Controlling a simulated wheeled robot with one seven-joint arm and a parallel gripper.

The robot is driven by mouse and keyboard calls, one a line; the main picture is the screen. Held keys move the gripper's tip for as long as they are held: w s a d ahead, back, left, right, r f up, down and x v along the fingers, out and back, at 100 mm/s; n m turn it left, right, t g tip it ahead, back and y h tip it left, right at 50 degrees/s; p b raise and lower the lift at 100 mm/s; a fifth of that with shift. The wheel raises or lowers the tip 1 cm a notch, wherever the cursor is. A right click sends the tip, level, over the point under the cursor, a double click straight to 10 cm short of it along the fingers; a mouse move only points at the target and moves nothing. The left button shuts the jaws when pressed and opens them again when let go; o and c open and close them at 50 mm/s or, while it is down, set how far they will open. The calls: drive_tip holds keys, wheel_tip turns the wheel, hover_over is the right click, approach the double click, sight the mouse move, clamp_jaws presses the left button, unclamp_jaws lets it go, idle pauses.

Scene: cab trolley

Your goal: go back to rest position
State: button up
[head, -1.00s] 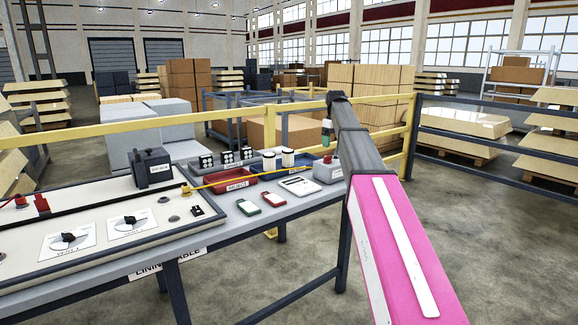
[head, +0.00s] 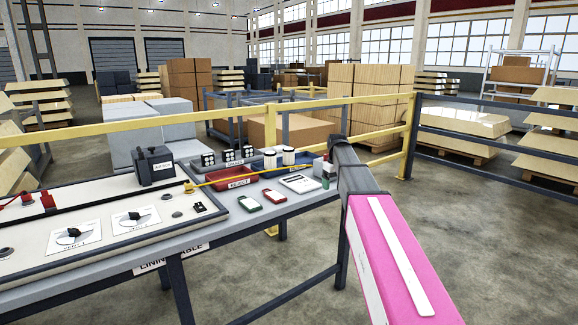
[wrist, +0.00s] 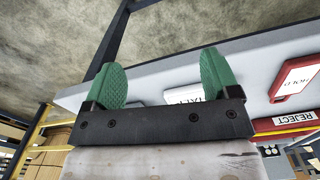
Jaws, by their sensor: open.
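My gripper (wrist: 163,88) is open and empty in the wrist view, its two green ribbed fingers spread apart with nothing between them. In the head view only a bit of green fingertip (head: 326,176) shows beside the dark end of my arm, over the right end of the grey table (head: 222,232). The arm hides the rest of the gripper. In the wrist view the table edge and a white card (wrist: 182,97) lie beyond the fingers.
A red REJECT tray (head: 222,178), a white tally card (head: 300,183), a green device (head: 248,202) and a red one (head: 274,196) lie on the table. A yellow rail (head: 375,147) runs behind. The floor to the right (head: 490,240) is clear.

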drive_tip(key=s+f+m, duration=0.5)
drive_tip(key=s+f, duration=2.1)
drive_tip(key=s, duration=0.3)
drive_tip(key=shift+s, duration=0.35)
